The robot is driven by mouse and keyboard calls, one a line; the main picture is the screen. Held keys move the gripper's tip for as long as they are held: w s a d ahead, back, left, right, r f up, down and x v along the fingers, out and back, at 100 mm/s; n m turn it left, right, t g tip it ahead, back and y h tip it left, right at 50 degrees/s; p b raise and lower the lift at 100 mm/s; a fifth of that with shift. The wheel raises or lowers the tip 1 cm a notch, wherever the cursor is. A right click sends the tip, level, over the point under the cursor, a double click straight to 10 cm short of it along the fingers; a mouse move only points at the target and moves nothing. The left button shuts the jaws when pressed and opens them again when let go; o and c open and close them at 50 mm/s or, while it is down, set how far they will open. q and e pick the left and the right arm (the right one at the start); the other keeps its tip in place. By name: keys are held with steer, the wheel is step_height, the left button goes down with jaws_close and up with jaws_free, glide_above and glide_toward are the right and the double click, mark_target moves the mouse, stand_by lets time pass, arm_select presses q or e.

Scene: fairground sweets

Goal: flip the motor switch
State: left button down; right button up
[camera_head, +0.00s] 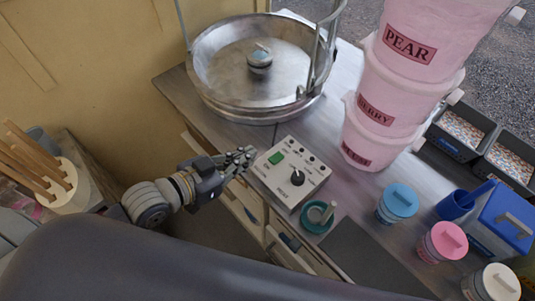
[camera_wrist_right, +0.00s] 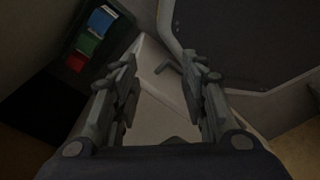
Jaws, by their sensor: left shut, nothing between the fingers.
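A light grey control box (camera_head: 292,172) sits on the wooden counter. Its top has a green rocker switch (camera_head: 276,158), a black knob (camera_head: 297,178) and several small dark buttons along the far edge. I cannot read the labels well enough to tell which control is the motor switch. My left gripper (camera_head: 243,157) is shut and empty just left of the box, its tips close to the box's left edge near the green switch. Whether they touch it I cannot tell. My right gripper (camera_wrist_right: 160,83) shows in the right wrist view with its fingers apart and nothing between them.
A round metal pan (camera_head: 212,95) stands behind the box. Stacked pink tubs (camera_head: 392,95) stand to the right. A teal dish (camera_head: 317,218) sits right in front of the box. Lidded jars (camera_head: 397,203) and a blue box (camera_head: 503,222) are farther right.

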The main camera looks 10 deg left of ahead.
arm_select(q)
steer(key=p, duration=0.2)
glide_above(267, 167)
step_height(267, 167, down, 2)
steer(key=shift+w+f, duration=0.15)
step_height(267, 167, down, 3)
steer(key=shift+w+d+f, duration=0.15)
steer(key=shift+f, duration=0.65)
steer(key=shift+s+a+f, duration=0.2)
steer(key=shift+s+f, duration=0.1)
steer(key=shift+f, duration=0.25)
steer(key=shift+r, duration=0.2)
steer(key=shift+r+p, duration=0.7)
steer(key=shift+p, duration=0.35)
